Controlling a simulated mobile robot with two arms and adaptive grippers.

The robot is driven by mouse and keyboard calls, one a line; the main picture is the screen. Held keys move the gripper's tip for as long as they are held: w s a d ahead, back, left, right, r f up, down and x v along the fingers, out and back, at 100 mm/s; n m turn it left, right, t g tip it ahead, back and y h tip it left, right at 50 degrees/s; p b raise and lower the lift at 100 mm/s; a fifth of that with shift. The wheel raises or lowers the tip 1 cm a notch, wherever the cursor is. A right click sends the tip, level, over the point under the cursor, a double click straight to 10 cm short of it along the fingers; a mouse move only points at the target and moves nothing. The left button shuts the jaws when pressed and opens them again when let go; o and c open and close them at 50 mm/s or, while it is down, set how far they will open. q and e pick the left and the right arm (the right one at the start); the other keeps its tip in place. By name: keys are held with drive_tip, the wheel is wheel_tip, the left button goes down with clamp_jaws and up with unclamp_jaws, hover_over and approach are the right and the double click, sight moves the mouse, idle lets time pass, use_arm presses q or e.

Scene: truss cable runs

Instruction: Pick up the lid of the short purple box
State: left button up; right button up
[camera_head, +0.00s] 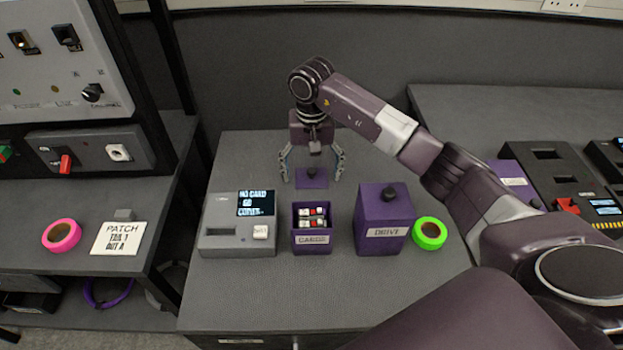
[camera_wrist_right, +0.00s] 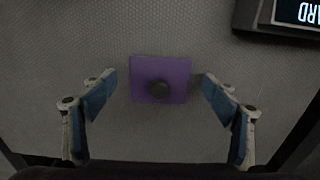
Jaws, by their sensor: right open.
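The short purple box (camera_head: 312,241), labelled "CARDS", stands open on the grey table with several small red and white items inside. Its flat purple lid (camera_head: 312,183) with a dark round knob lies on the table behind the box. In the right wrist view the lid (camera_wrist_right: 142,66) is seen from above, with its knob near the middle. My right gripper (camera_head: 312,177) is over the lid, pointing down and open. In the right wrist view its blue-padded fingers are on either side of the lid, with gaps between them and its edges. My left gripper is not in view.
A taller purple box (camera_head: 382,218) labelled "DRIVE" with a dark knob stands right of the short box. A green tape roll (camera_head: 430,233) is beside it. A grey card reader (camera_head: 238,229) with a screen stands left. The table in front is clear.

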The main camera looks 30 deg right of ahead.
drive_tip(key=shift+s, duration=0.1)
clamp_jaws()
idle(0.5)
